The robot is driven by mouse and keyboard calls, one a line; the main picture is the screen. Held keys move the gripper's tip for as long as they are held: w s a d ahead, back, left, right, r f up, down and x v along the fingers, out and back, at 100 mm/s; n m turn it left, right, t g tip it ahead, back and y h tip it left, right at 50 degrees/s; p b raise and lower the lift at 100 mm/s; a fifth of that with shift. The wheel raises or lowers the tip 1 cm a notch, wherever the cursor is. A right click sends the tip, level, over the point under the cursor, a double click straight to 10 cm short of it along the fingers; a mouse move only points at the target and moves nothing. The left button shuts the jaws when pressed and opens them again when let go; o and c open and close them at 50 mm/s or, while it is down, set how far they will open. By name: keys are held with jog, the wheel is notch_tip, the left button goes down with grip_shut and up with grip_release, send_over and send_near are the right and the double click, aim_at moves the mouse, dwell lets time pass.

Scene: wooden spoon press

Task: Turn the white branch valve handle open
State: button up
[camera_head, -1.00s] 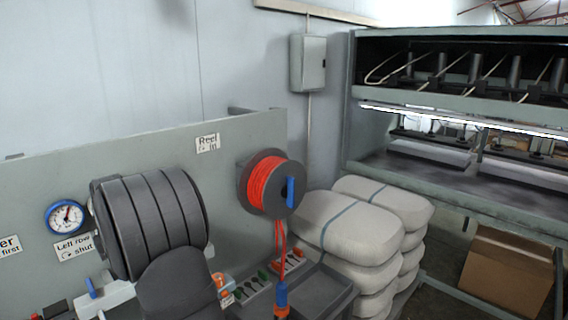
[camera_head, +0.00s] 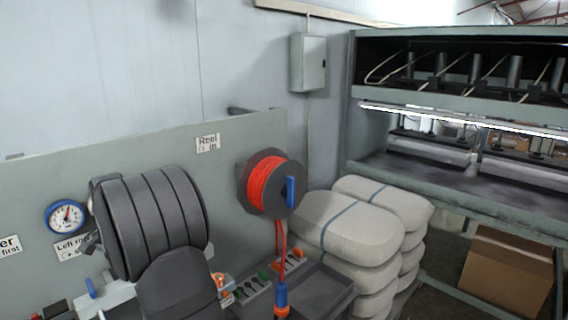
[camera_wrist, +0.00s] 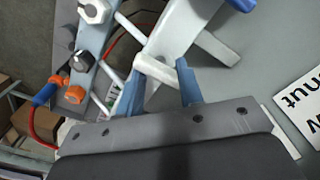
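In the wrist view, a white handle (camera_wrist: 152,69) hangs at the lower end of a white fitting, with a white side bar beside it. My gripper (camera_wrist: 160,78) has its two blue fingers apart, with the white handle's end between or just beyond their tips. Whether a finger touches it I cannot tell. In the head view, my dark arm hides most of the white pipework (camera_head: 93,301) at the lower left. A small part of my gripper shows by the "Left row shut" label (camera_head: 68,251). A blue handle (camera_head: 91,288) stands on the pipework.
A blue-rimmed gauge (camera_head: 66,217) is on the panel left of my arm. A red hose reel (camera_head: 270,184) hangs at right, above trays of small parts. White sacks (camera_head: 348,228) are stacked beyond. The wrist view shows a black knob (camera_wrist: 80,62) left of the handle.

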jog(key=shift+m, duration=0.4)
dwell(0.3)
jog(key=shift+w+a+r, duration=0.1)
jog(key=shift+r, duration=0.25)
notch_tip(320, 180, up, 16)
jog(key=r+n, duration=0.1)
jog(key=n, duration=0.8)
notch_tip(320, 180, down, 18)
jog(key=shift+r, duration=0.1)
